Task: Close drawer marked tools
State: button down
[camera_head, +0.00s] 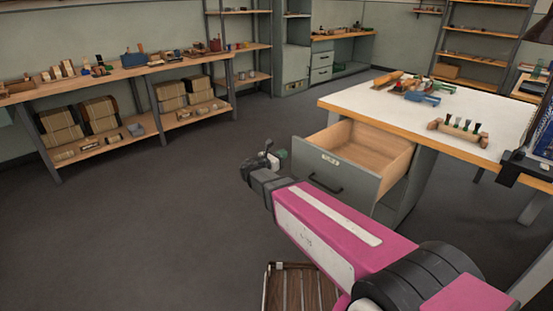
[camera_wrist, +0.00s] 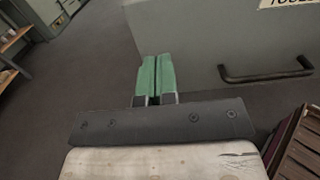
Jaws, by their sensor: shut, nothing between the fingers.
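The drawer (camera_head: 334,178) under the white-topped workbench is pulled out and looks empty inside. Its grey front has a black bar handle and a small label at the top. In the wrist view the drawer front (camera_wrist: 222,42) fills the upper right, with the handle (camera_wrist: 266,74) to the right of my fingers and part of the label (camera_wrist: 288,4) at the top edge. My gripper (camera_wrist: 158,62) has green fingers that are together with nothing between them. In the head view my gripper (camera_head: 280,155) is just left of the drawer front; whether it touches cannot be told.
The workbench top (camera_head: 365,97) holds tools and a small rack of brushes (camera_head: 458,132). A slatted wooden item (camera_head: 300,290) stands on the floor below my arm. Shelves with boxes (camera_head: 100,115) line the left wall. The floor left of the drawer is clear.

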aim_at(299, 146)
jog(key=x, duration=0.8)
jog(key=x, duration=3.9)
jog(key=shift+f, duration=0.15)
jog(key=shift+w, duration=0.1)
